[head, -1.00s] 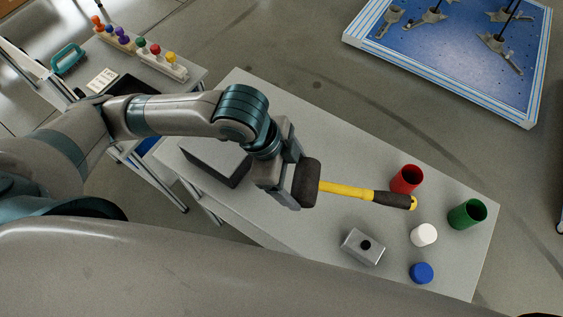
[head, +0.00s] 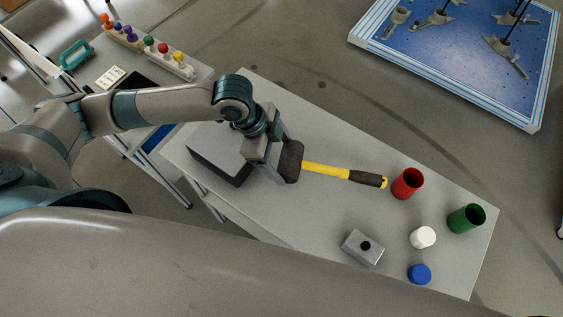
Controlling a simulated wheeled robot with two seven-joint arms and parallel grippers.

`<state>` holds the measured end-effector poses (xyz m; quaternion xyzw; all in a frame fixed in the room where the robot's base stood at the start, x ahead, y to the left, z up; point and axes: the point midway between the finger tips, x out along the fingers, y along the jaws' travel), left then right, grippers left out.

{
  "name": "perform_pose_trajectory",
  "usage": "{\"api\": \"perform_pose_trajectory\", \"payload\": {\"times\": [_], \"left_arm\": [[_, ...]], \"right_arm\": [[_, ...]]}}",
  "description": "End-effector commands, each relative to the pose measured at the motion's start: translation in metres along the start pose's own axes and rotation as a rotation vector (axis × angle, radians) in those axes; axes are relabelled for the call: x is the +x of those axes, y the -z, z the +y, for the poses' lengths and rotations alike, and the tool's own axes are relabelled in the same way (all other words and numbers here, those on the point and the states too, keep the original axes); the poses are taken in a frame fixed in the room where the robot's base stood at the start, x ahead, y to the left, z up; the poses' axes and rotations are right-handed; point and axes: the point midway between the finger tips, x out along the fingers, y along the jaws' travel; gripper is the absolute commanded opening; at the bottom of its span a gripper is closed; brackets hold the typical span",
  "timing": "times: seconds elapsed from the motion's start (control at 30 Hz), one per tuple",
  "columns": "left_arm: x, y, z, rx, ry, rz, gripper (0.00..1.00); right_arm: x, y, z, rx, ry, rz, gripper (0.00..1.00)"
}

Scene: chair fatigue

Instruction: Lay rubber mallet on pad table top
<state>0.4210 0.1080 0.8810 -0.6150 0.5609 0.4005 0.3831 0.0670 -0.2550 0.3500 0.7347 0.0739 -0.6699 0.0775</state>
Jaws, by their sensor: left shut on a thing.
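The rubber mallet has a black head (head: 291,162) and a yellow handle (head: 326,170) with a dark grip end that points right, toward the red cup. My left gripper (head: 275,160) is shut on the mallet at its head end and holds it over the grey table top (head: 310,215). The fingers partly hide the head. Its exact height above the table is hard to tell. A grey block with a dark side, perhaps the pad (head: 217,155), lies on the table just left of the gripper. My right gripper is not in view.
On the table's right are a red cup (head: 407,183), a green cup (head: 466,218), a white cylinder (head: 423,237), a blue cap (head: 419,274) and a metal block with a hole (head: 362,247). A side table with coloured knobs (head: 163,48) stands upper left. A blue platform (head: 455,60) is upper right.

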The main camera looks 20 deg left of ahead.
Motion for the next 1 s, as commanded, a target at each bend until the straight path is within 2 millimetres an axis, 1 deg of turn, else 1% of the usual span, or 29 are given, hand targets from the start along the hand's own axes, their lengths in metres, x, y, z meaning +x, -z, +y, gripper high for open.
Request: {"api": "perform_pose_trajectory", "payload": {"times": [0.07,0.3,0.37,0.73,0.77,0.8,0.83,1.0], "left_arm": [[0.004,-0.001,0.001,-0.002,-0.001,0.001,0.40],[0.029,-0.011,0.002,-0.001,-0.001,0.000,0.40],[0.033,-0.013,0.001,0.000,0.000,0.001,0.40],[0.036,-0.015,0.001,0.001,0.001,0.001,0.40],[0.037,-0.015,0.002,0.000,0.000,-0.001,0.83],[0.037,-0.015,0.002,0.000,0.000,-0.001,0.92],[0.037,-0.015,0.002,0.000,0.000,-0.001,0.97],[0.036,-0.015,0.002,0.000,0.000,-0.001,0.97]], "right_arm": [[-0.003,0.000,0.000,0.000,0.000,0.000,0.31],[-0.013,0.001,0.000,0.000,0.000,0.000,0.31],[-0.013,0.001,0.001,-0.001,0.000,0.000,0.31],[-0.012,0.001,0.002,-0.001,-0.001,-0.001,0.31],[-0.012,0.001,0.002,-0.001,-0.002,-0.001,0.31],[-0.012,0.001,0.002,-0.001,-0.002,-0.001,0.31],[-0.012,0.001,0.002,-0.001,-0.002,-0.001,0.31],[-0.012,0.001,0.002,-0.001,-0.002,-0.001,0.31]]}}
